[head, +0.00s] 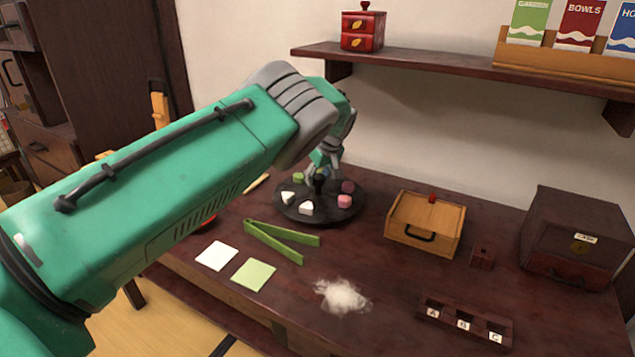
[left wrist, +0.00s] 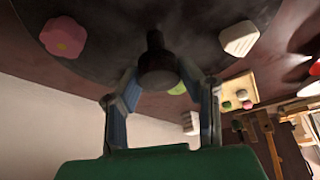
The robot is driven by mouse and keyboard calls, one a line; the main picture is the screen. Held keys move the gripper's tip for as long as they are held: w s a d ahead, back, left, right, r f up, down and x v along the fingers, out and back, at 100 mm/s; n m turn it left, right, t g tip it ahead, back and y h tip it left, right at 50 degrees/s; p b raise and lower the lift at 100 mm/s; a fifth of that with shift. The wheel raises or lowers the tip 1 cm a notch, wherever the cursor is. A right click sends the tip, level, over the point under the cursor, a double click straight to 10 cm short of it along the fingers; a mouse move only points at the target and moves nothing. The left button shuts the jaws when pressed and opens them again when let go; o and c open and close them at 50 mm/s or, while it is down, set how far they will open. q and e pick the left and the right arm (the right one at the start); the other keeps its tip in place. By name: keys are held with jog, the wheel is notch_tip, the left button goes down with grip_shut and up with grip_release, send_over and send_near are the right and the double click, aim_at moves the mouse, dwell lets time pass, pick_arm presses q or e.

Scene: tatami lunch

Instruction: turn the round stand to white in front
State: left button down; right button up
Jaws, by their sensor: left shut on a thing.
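The round stand (head: 322,213) is a dark disc on the table, with a dark upright knob (left wrist: 158,65) at its middle. In the head view, white pieces (head: 306,208) sit at its front left, pink pieces (head: 345,201) at its right and a green piece (head: 298,177) at its back left. The left wrist view also shows a pink piece (left wrist: 64,37) and a white piece (left wrist: 239,39) on it. My left gripper (head: 321,173) reaches down over the middle, its fingers shut on the knob. My arm hides part of the back. My right gripper is not in view.
Green tongs (head: 282,237), a white square (head: 216,256), a green square (head: 254,274) and white powder (head: 342,296) lie in front of the stand. A wooden box (head: 425,222) stands to the right, near a dark chest (head: 574,240). A shelf (head: 430,72) hangs above.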

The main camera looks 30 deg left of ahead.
pick_arm(q)
jog(key=shift+s+d+f+n+g+b, duration=0.15)
jog(key=shift+d+f+n+g+b, duration=0.25)
jog(key=shift+n+b, duration=0.45)
jog(key=shift+n, duration=0.35)
jog(key=c, duration=1.2)
grip_release()
jog(key=shift+o, duration=0.5)
jog(key=shift+w, duration=0.25)
jog(key=shift+r, duration=0.55)
jog(key=w+v, duration=0.1)
jog(key=v, duration=1)
jog(key=shift+s+d, duration=0.3)
jog(key=shift+s, duration=0.1)
